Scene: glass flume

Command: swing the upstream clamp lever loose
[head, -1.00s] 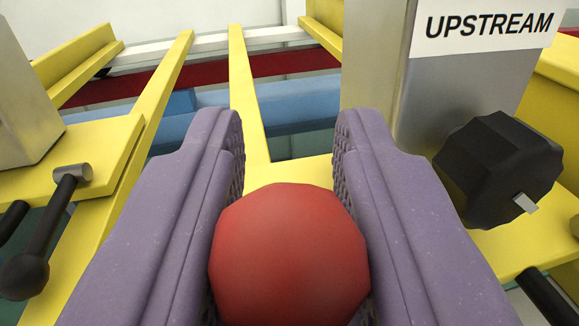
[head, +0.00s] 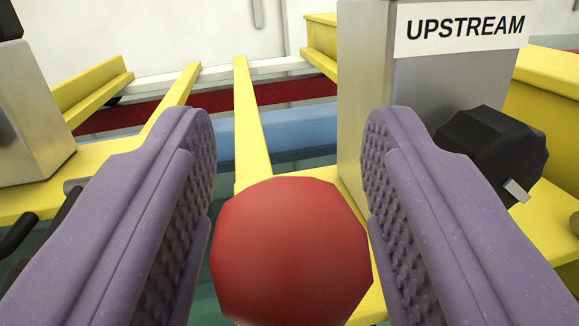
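A red ball knob (head: 290,250) sits low in the middle of the head view, between the two purple fingers of my gripper (head: 288,140). The fingers stand wide apart, with the ball roughly filling the gap between their ribbed inner pads. I cannot tell whether either pad touches it. The lever behind the ball is hidden. A metal block (head: 440,90) with a white UPSTREAM label (head: 465,28) stands just beyond, to the right. A black faceted knob (head: 490,150) is on that block's side, partly behind my right finger.
Yellow rails (head: 252,125) run away from me over a blue band (head: 300,125) and a dark red strip (head: 295,90). At left are another metal block (head: 35,120) and a black handle (head: 18,235), partly covered by my left finger.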

